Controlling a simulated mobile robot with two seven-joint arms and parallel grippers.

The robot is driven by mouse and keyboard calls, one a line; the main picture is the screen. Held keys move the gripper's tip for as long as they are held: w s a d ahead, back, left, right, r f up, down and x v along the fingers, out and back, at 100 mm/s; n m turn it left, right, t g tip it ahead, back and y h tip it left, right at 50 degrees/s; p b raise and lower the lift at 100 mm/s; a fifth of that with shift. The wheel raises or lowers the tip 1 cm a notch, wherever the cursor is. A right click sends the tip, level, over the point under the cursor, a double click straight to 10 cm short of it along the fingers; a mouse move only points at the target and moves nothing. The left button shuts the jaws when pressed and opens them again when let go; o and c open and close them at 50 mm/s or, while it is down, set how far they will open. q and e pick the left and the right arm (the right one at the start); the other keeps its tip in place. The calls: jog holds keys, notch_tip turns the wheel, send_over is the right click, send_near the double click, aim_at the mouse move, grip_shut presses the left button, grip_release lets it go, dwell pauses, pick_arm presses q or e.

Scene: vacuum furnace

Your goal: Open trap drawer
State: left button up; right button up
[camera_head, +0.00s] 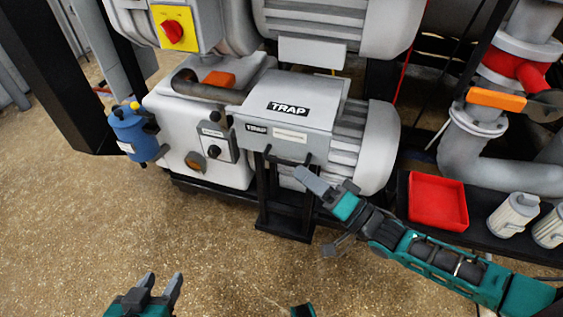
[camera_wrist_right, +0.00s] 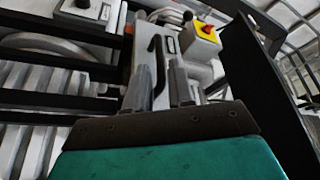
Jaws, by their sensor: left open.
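The trap drawer (camera_head: 288,146) is a grey box front with a small TRAP label and a white label, under a housing (camera_head: 315,95) marked TRAP. It looks flush with the housing. A dark handle sits low on its front; its middle is hard to make out against the black stand. In the right wrist view a dark bent handle (camera_wrist_right: 155,50) stands just beyond the fingers. My right gripper (camera_head: 312,181) is open just below and right of the drawer; contact with the handle cannot be told. My left gripper (camera_head: 160,288) is open and empty at the bottom, over the floor.
A black stand (camera_head: 287,205) is below the drawer. A blue canister (camera_head: 133,135) is at left. A red tray (camera_head: 438,202) and white cylinders (camera_head: 513,215) sit on a dark shelf at right. The speckled floor (camera_head: 80,220) is clear at front left.

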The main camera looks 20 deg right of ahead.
aim_at(284, 161)
jog(key=x, duration=0.6)
jog(key=shift+w+a+b, duration=0.15)
jog(key=shift+b, duration=0.25)
grip_shut()
